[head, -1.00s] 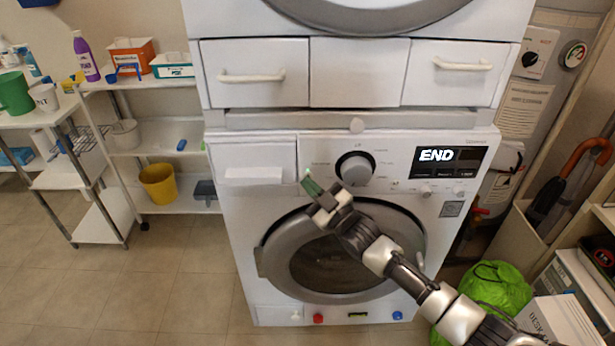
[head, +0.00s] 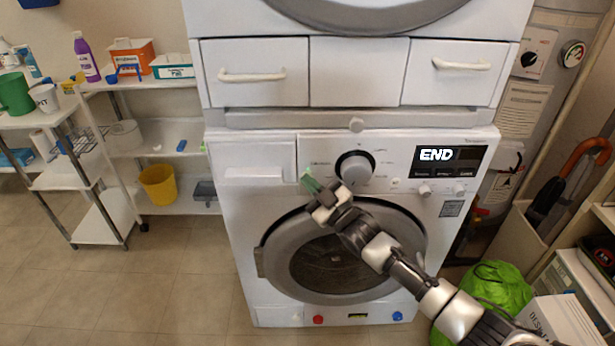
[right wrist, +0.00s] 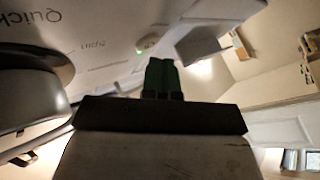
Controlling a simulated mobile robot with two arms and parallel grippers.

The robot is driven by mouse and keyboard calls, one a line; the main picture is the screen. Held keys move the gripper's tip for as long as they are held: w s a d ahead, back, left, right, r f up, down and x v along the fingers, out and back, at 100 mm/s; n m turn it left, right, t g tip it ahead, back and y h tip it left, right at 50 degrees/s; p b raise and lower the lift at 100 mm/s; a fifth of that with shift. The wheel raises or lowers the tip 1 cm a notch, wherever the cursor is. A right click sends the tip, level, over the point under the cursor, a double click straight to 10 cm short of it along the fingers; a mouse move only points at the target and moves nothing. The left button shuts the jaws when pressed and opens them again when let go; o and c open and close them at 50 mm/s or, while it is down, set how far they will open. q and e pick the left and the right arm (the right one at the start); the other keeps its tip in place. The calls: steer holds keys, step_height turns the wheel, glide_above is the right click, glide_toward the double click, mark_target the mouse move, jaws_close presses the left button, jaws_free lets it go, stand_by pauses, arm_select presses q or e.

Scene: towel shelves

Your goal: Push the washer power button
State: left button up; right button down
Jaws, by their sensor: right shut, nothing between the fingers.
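The white front-loading washer (head: 235,215) stands under another appliance, and its display (head: 448,160) reads END. A large round dial (head: 355,168) is in the middle of its control panel. In the right wrist view, a small round pale button (right wrist: 148,43) with a greenish tint sits just beyond the fingertips. My right gripper (head: 310,182) has green fingertips at the panel, left of and below the dial. Its fingers (right wrist: 161,76) are shut together and empty. I cannot tell if they touch the button. My left gripper is not in view.
The washer's round door (head: 270,250) lies behind my right arm. A detergent drawer (head: 254,175) is left of the fingertips. White shelves with a yellow bucket (head: 158,185) stand at the left. A bright green bag (head: 500,285) is on the right.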

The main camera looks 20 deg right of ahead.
steer(key=shift+w+d+r+b, duration=0.25)
steer(key=shift+w+d+b, duration=0.05)
steer(key=shift+w+b, duration=0.1)
stand_by(0.6)
steer(key=shift+w+f, duration=0.15)
steer(key=shift+s+a+f, duration=0.2)
steer(key=shift+s+f, duration=0.15)
steer(key=shift+f, duration=0.25)
steer(key=shift+s+f, duration=0.25)
steer(key=shift+f, duration=0.1)
steer(key=s+a+p, duration=0.2)
steer(key=s+p, duration=0.2)
steer(key=s, duration=0.2)
steer(key=shift+r+p, duration=0.25)
steer(key=shift+p, duration=0.05)
